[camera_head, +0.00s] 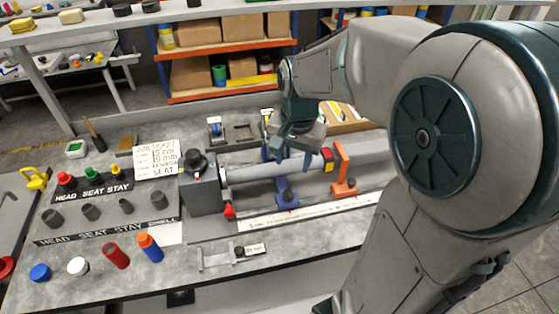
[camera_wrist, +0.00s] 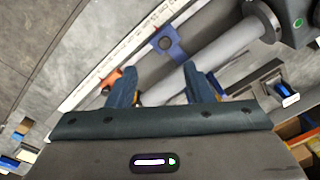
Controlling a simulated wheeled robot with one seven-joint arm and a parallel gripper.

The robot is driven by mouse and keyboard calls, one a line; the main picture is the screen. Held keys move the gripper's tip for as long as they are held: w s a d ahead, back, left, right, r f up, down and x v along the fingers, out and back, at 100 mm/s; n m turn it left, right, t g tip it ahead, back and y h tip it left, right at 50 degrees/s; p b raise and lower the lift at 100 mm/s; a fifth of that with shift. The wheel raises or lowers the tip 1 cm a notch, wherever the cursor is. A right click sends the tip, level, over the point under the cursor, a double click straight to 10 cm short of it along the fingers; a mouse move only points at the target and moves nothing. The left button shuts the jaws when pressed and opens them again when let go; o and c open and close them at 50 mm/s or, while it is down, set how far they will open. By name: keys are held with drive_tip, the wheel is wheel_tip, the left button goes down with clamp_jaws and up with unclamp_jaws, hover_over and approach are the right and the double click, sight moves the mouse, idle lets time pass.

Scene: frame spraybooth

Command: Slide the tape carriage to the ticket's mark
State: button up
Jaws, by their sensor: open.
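A grey tube (camera_head: 250,172) lies level along a bench fixture. A blue bracket (camera_head: 286,191) stands at the tube's middle and an orange upright bracket (camera_head: 342,168) near its right end; I cannot tell for sure which is the tape carriage. A white scale strip (camera_head: 305,214) runs along the front. The white ticket (camera_head: 157,158) stands left of the fixture, its small print partly legible, with "15 cm" among it. My gripper (camera_head: 289,158) is open and empty above the tube. The wrist view shows the blue bracket (camera_wrist: 168,43) beyond its fingertips and the orange bracket (camera_wrist: 127,76) partly hidden by one finger.
A grey headstock block (camera_head: 203,190) holds the tube's left end. A red piece (camera_head: 229,211) sits at its foot. A caliper (camera_head: 233,256) lies in front. Colored caps (camera_head: 117,256) and dark cups (camera_head: 90,212) fill the left bench. Shelves with boxes (camera_head: 190,75) stand behind.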

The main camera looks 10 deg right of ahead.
sight(288, 193)
drive_tip(key=w+f, duration=0.1)
drive_tip(key=f, duration=0.4)
drive_tip(key=w+f+m+p, duration=0.1)
drive_tip(key=f, duration=0.4)
drive_tip(key=w+f+m, duration=0.1)
drive_tip(key=f, duration=0.4)
drive_tip(key=shift+g+p, duration=0.3)
drive_tip(key=shift+g, duration=0.1)
clamp_jaws()
